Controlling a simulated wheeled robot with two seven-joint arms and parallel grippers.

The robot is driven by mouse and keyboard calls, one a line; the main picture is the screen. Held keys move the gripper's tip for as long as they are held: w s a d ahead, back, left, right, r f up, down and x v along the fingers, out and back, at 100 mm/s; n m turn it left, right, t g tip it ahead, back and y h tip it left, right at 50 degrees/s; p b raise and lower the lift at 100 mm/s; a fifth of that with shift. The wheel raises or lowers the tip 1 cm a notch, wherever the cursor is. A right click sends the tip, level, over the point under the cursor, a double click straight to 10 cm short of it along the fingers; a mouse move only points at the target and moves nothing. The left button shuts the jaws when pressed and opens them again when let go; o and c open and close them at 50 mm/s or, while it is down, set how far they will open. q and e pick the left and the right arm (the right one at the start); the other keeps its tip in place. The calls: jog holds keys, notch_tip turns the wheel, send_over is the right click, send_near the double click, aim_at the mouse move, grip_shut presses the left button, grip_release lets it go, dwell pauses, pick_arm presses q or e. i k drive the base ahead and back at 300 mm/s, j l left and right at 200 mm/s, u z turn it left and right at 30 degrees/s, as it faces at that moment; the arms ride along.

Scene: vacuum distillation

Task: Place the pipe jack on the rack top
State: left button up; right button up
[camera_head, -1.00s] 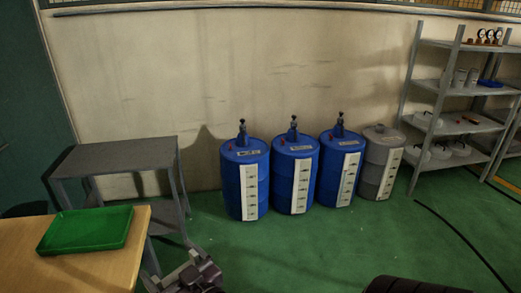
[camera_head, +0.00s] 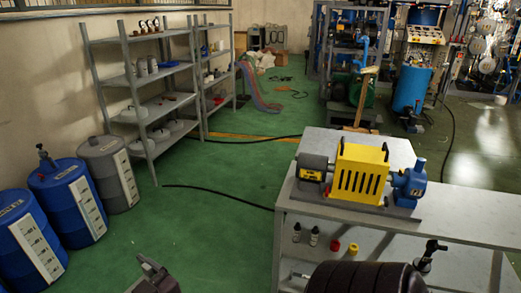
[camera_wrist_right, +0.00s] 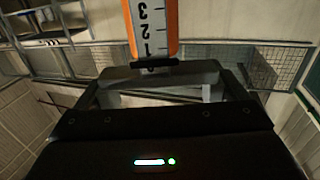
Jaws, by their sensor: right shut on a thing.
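In the right wrist view, my right gripper (camera_wrist_right: 153,66) is shut on an orange piece with a white numbered scale (camera_wrist_right: 153,28), which I take to be the pipe jack. Only part of it shows; the rest runs out of the top of the picture. In the head view, a grey multi-shelf rack (camera_head: 133,78) stands at the left against the wall, with small gauges on its top shelf (camera_head: 118,39). A second grey rack (camera_head: 213,55) stands behind it.
Blue drums (camera_head: 70,203) and a grey drum (camera_head: 108,172) line the left wall. A grey bench (camera_head: 470,205) with a yellow machine (camera_head: 361,172) stands at the right. Green floor (camera_head: 210,215) is open between, crossed by a black hose (camera_head: 225,196).

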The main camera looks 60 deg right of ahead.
aim_at(487, 217)
jog(key=l+z, duration=0.15)
jog(key=z, duration=0.25)
jog(key=l+z, duration=0.15)
jog(key=z, duration=0.3)
jog(key=l+z, duration=0.1)
jog(key=z, duration=0.3)
jog(key=l+z, duration=0.15)
jog(key=z, duration=0.25)
jog(key=i+l+z, duration=0.2)
jog(key=z, duration=0.25)
jog(key=i+l+z, duration=0.25)
jog(key=z, duration=0.2)
jog(key=i+l+z, duration=0.15)
jog(key=z, duration=0.35)
jog(key=i+z, duration=0.2)
jog(key=i, duration=0.85)
